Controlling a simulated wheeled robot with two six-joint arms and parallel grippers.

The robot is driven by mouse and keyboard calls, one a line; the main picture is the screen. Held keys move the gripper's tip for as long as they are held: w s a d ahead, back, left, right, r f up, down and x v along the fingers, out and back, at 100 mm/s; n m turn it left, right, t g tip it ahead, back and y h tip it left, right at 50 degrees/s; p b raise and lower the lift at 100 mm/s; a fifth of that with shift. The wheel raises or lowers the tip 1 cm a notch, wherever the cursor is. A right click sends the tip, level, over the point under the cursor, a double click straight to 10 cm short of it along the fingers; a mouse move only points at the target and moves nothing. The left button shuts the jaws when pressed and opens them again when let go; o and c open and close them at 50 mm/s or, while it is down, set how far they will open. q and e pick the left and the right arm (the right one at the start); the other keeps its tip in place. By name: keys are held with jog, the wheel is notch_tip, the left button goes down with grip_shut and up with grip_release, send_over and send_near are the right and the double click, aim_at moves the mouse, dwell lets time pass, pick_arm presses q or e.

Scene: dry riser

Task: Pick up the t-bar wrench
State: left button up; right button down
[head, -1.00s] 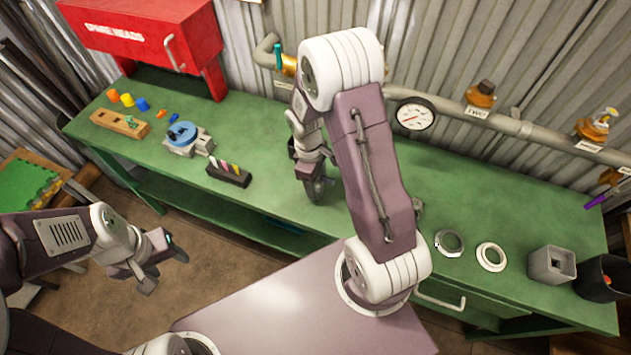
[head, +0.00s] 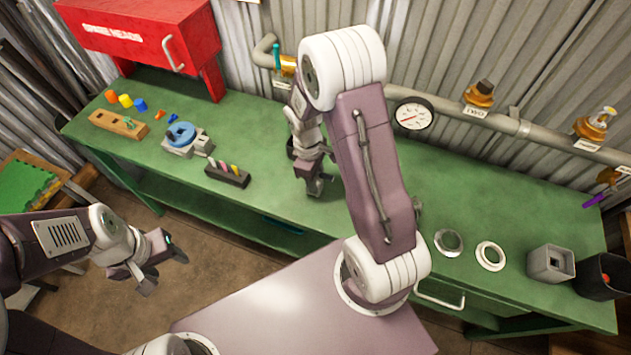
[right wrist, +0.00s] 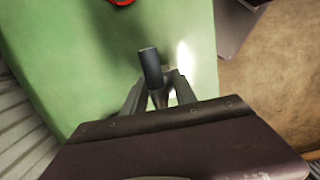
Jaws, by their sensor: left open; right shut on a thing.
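My right gripper (head: 318,188) is low over the green bench, near its middle, beneath my right arm. In the right wrist view its fingers (right wrist: 157,92) are shut on a dark rounded bar, which I take to be the t-bar wrench (right wrist: 151,68). The bar's end sticks out beyond the fingers; the rest is hidden. In the head view I cannot make the wrench out, and I cannot tell whether it touches the bench. My left gripper (head: 160,262) is open and empty, off the bench's front side above the floor.
The green bench (head: 275,205) holds a blue-topped device (head: 182,136), a dark pen block (head: 228,175), a wooden block (head: 118,124), two rings (head: 490,256), a grey square socket (head: 550,263) and a black cup (head: 603,276). A pipe with a gauge (head: 413,114) runs behind. A red cabinet (head: 140,35) stands back left.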

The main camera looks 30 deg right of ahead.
aim_at(318, 175)
jog(key=r, duration=0.3)
jog(key=shift+s+d+r, duration=0.1)
jog(key=shift+s+d, duration=0.05)
jog(key=shift+s, duration=0.15)
jog(key=s+d+r, duration=0.4)
jog(key=s+r, duration=0.2)
jog(key=s, duration=0.4)
jog(key=shift+d+r+p, duration=0.15)
jog(key=shift+p, duration=0.15)
